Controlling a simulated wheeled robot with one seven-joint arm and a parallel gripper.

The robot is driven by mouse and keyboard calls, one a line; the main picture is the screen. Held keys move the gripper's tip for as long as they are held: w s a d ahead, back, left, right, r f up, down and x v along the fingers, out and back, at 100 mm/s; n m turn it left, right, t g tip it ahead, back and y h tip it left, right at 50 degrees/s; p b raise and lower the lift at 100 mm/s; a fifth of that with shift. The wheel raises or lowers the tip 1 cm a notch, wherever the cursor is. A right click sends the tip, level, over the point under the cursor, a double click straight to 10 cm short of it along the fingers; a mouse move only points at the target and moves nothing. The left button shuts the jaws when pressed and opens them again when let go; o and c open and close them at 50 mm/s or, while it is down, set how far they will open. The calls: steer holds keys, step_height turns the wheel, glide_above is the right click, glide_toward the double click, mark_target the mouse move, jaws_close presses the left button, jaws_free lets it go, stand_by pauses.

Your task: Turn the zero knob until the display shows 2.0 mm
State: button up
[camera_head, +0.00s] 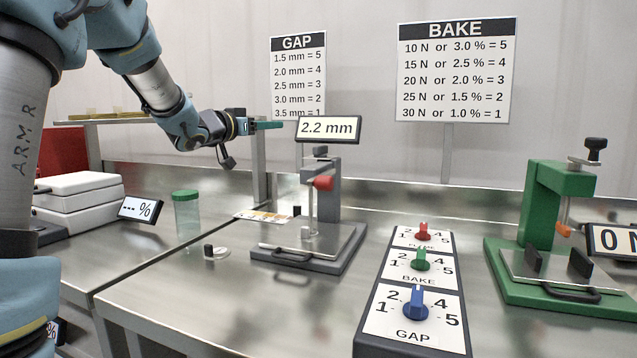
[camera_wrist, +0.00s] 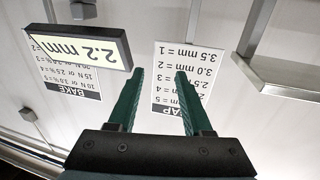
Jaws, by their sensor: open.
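The display (camera_head: 328,129) reads 2.2 mm and stands above the grey gap gauge (camera_head: 345,235). It also shows upside down at the upper left of the wrist view (camera_wrist: 82,48). A red knob (camera_head: 323,183) is on the gauge's column below the display. No label shows whether this is the zero knob. A dark piece (camera_head: 320,151) tops the column. My gripper (camera_head: 279,125) is left of the display at about its height, apart from the red knob. Its green fingers are open and empty in the wrist view (camera_wrist: 160,74).
A control box (camera_head: 414,275) has red, green and blue knobs. A green press (camera_head: 555,200) stands at the right. A clear jar with a green lid (camera_head: 187,215) and a % display (camera_head: 141,208) are left. GAP (camera_head: 298,75) and BAKE (camera_head: 455,70) signs stand behind.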

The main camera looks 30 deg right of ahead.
steer(key=g+b, duration=0.1)
steer(key=b, duration=0.8)
glide_toward(315, 150)
steer(key=shift+m, duration=0.3)
steer(key=x, duration=1.2)
steer(key=shift+w, duration=0.1)
steer(key=shift+c, duration=0.2)
jaws_close()
